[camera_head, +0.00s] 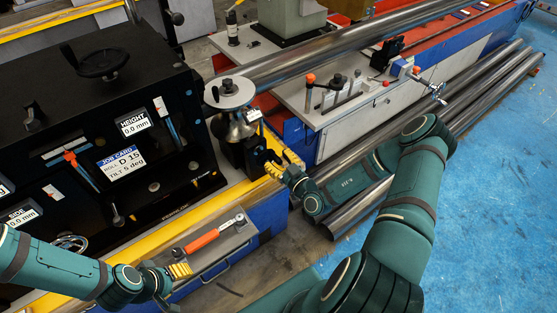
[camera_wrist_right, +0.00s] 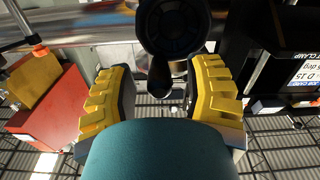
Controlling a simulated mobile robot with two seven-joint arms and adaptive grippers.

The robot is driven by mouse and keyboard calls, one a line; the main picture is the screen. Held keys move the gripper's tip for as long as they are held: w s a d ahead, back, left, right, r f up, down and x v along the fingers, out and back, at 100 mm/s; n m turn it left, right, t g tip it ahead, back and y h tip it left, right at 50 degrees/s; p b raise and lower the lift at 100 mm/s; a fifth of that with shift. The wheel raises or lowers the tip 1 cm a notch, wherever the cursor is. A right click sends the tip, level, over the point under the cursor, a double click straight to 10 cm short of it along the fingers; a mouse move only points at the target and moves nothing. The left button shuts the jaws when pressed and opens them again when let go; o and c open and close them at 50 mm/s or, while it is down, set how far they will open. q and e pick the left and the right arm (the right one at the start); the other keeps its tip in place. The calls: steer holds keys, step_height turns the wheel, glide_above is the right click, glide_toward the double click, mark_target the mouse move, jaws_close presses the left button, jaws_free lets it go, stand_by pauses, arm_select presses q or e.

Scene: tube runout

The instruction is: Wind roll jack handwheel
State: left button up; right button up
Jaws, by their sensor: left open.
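The roll jack's dark round handwheel (camera_wrist_right: 172,22) shows at the top of the right wrist view, with a black knob (camera_wrist_right: 160,78) hanging below it. My right gripper (camera_wrist_right: 163,72) is open, its yellow fingers apart on either side of the knob. I see no contact. In the head view my right gripper (camera_head: 271,168) is at the black jack block (camera_head: 240,152) below the shiny roller (camera_head: 235,126); the handwheel is hard to make out there. My left gripper (camera_head: 178,270) is open and empty, low at the left by the grey tray.
A grey tray (camera_head: 225,246) holds an orange-handled wrench (camera_head: 208,235). A black panel (camera_head: 85,150) with a job card (camera_head: 121,163) stands at left. A long steel tube (camera_head: 330,50) runs above the bed. More tubes (camera_head: 480,85) lie at right beside open blue floor (camera_head: 500,190).

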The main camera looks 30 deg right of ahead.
steer(key=shift+s, duration=0.1)
steer(key=shift+s+d+p, duration=0.15)
steer(key=shift+s+p, duration=0.35)
steer(key=shift+s, duration=0.95)
steer(key=shift+s+p, duration=0.3)
steer(key=shift+s, duration=1.15)
steer(key=shift+s+d, duration=0.1)
steer(key=s, duration=1.1)
steer(key=shift+s+d, duration=0.4)
steer(key=shift+d, duration=0.05)
